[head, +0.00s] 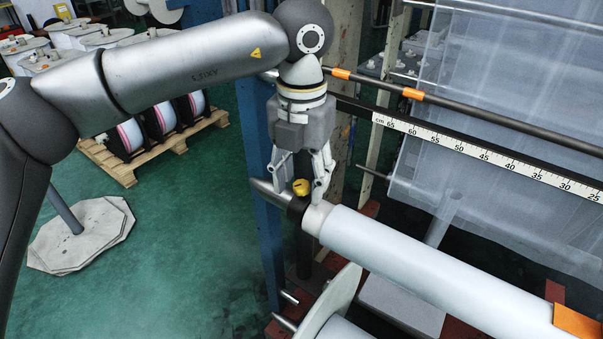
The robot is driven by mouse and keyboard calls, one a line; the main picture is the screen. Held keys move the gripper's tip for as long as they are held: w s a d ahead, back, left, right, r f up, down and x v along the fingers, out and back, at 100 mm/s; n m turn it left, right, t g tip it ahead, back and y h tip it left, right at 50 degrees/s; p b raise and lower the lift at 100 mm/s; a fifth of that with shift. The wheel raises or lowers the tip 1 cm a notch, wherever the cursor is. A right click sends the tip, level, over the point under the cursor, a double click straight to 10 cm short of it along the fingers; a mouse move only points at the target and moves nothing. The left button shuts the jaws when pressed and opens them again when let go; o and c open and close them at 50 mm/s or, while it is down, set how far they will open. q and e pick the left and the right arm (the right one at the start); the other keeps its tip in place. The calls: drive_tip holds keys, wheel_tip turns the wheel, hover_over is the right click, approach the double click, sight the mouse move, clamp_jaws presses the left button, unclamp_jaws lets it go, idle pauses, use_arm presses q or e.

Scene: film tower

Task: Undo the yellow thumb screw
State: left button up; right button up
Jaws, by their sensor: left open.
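The yellow thumb screw (301,187) sits on top of the dark collar (297,207) near the left end of the shaft that carries the white film roll (420,262). My left gripper (302,192) comes down from above with its fingers spread, one on each side of the yellow screw. The fingers look apart from the screw, though contact is hard to judge. My right gripper is not in view.
A blue post (259,170) stands just left of the gripper. A white measuring scale (480,153) and a dark bar with orange bands (455,105) run behind to the right. A wooden pallet (150,150) with rolls stands at the back left.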

use_arm(q)
clamp_jaws()
drive_tip(key=shift+f+n+b, duration=0.25)
drive_tip(key=shift+n+b, duration=0.45)
drive_tip(key=shift+b, duration=0.35)
drive_tip(key=shift+r+n+b, duration=0.2)
drive_tip(key=shift+n+b, duration=0.4)
drive_tip(key=shift+n, duration=0.3)
drive_tip(key=shift+c, duration=0.9)
unclamp_jaws()
drive_tip(key=shift+o, duration=0.9)
